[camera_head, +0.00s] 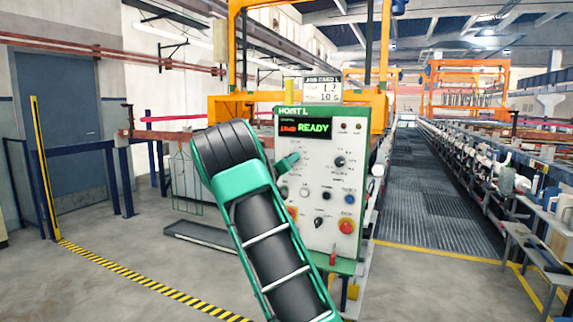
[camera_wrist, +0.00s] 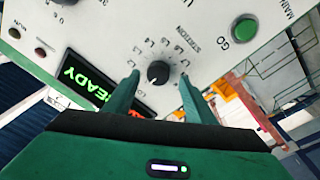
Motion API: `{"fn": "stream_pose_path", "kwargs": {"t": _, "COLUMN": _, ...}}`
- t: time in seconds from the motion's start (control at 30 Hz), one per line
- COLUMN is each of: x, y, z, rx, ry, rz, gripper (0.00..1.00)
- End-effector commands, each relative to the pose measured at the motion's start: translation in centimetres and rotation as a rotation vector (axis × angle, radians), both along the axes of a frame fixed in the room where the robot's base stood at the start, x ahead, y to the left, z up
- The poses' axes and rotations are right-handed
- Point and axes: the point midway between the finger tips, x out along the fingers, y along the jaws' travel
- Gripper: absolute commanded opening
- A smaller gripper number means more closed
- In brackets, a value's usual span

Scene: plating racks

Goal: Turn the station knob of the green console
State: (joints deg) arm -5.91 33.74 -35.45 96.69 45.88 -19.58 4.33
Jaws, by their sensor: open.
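The green console (camera_head: 322,256) stands upright ahead, with a white panel, a green top edge marked HOIST L and a display reading READY. In the wrist view its panel appears rotated. The station knob (camera_wrist: 158,72) is small, round and black, ringed by labels such as L2 to L5, with STATION printed beside it. My gripper (camera_wrist: 159,76) is open, with one green finger on each side of the knob in that view. I cannot tell whether the fingers touch it. In the head view my gripper (camera_head: 288,163) is at the panel's left side and the station knob appears hidden behind it.
The green GO button (camera_wrist: 244,30) is right of the knob in the wrist view. A red emergency button (camera_head: 346,226) and several other knobs share the panel. A grey walkway (camera_head: 415,190) runs behind, right.

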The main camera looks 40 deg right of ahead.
Motion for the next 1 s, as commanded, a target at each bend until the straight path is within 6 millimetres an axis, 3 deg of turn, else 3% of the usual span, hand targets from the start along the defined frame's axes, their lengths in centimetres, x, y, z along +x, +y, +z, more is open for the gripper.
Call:
{"fn": "stream_pose_path", "kwargs": {"t": 0.2, "x": -1.4, "y": 4.1, "z": -0.5, "rx": 0.001, "ry": 0.001, "rz": 0.006, "gripper": 0.50}}
{"fn": "stream_pose_path", "kwargs": {"t": 0.43, "x": -2.7, "y": 7.2, "z": -0.9, "rx": 0.000, "ry": 0.001, "rz": 0.004, "gripper": 0.50}}
{"fn": "stream_pose_path", "kwargs": {"t": 0.63, "x": -3.1, "y": 8.1, "z": -1.0, "rx": -0.001, "ry": 0.000, "rz": 0.003, "gripper": 0.50}}
{"fn": "stream_pose_path", "kwargs": {"t": 1.0, "x": -3.1, "y": 8.2, "z": -1.0, "rx": -0.001, "ry": 0.000, "rz": 0.003, "gripper": 0.50}}
